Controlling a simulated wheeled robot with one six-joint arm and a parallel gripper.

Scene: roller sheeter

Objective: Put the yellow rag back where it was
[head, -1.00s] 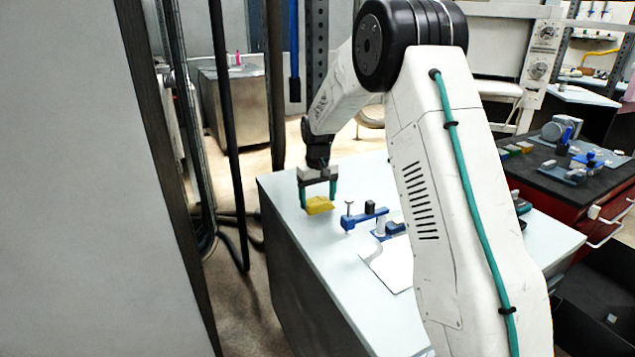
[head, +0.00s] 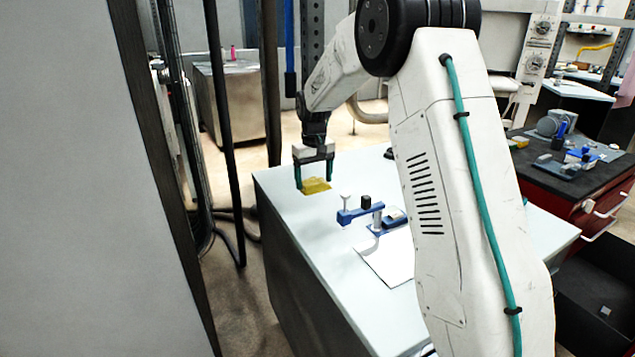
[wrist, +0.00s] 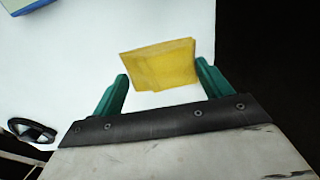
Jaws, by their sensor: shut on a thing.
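The yellow rag (head: 316,186) is at the far left end of the pale table (head: 300,232), near its left edge. My gripper (head: 314,183) points down over that end, with its green fingers on either side of the rag. In the wrist view, the folded rag (wrist: 160,66) spans between the fingertips (wrist: 162,74) and reaches past them. My gripper is shut on the rag. White tabletop shows behind the rag; I cannot tell whether it touches the table.
A blue clamp-like fixture (head: 360,214) and a white sheet (head: 388,262) lie right of the rag. Dark posts (head: 226,130) stand left of the table. A red cabinet (head: 568,200) with parts on top is at the right. Tabletop in front of the rag is clear.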

